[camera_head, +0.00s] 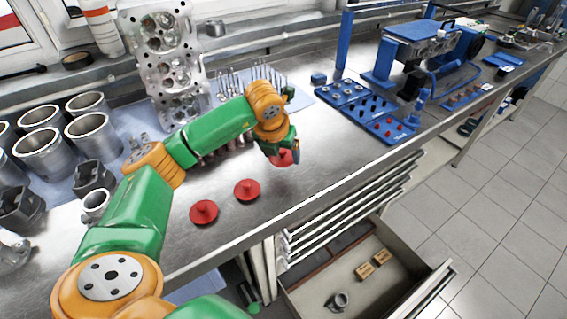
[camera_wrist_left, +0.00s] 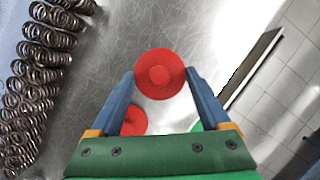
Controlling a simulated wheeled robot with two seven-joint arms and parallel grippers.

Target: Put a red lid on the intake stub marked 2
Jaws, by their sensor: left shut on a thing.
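My left gripper (camera_head: 285,154) is shut on a red lid (camera_head: 280,160), over the metal bench near its front edge. In the left wrist view the two blue fingers (camera_wrist_left: 160,80) grip the sides of this round lid (camera_wrist_left: 159,62), its central knob facing the camera. In the head view two more red lids, one in the middle (camera_head: 247,190) and one at the left (camera_head: 203,212), lie on the bench. One loose lid (camera_wrist_left: 133,122) shows partly behind the left finger in the wrist view. I cannot make out an intake stub marked 2. My right gripper is not in view.
A cylinder head (camera_head: 165,62) stands at the back; metal cylinders (camera_head: 45,152) are at the left. Springs (camera_wrist_left: 35,80) lie beside the gripper in the wrist view. Blue trays (camera_head: 388,128) of small parts sit right. An open drawer (camera_head: 312,290) juts out below the bench edge.

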